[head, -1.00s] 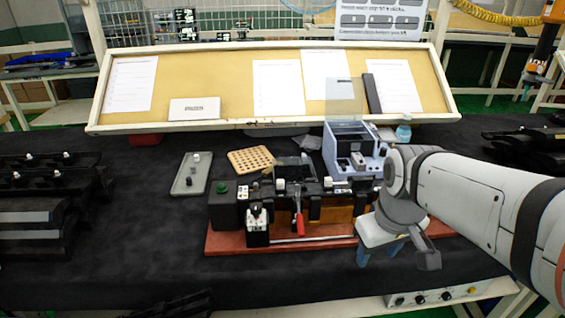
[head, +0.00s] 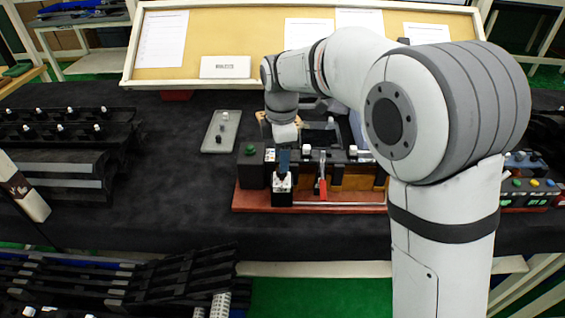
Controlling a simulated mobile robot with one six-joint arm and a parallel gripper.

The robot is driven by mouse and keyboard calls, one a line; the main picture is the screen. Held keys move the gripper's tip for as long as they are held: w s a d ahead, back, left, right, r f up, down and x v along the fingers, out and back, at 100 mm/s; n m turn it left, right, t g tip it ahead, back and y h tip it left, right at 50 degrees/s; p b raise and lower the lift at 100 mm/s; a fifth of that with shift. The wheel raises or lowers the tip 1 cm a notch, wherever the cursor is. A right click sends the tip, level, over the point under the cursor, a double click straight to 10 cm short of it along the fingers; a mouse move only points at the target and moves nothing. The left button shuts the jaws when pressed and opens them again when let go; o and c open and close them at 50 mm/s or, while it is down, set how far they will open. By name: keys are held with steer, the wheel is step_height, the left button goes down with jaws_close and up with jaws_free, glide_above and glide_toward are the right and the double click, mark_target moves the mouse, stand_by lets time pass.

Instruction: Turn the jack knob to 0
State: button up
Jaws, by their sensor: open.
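A black fixture (head: 253,176) with a green button stands on a red-brown base board (head: 330,203) on the dark table. At its front left is a small black block with a pale metal top (head: 281,184); it may carry the jack knob, but any knob or marking there is too small to read. My gripper (head: 283,168) points down with its blue fingers just above or at this block. Contact cannot be told. The jaws are open, with nothing seen held. A red-handled lever clamp (head: 322,185) stands just to the right.
A grey tray (head: 221,132) with small parts lies behind left. Black racks (head: 60,135) fill the left side. A box with coloured buttons (head: 528,190) is at the right. My arm hides the right part of the fixture.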

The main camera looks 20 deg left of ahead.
steer(key=shift+f, duration=1.9)
steer(key=c, duration=1)
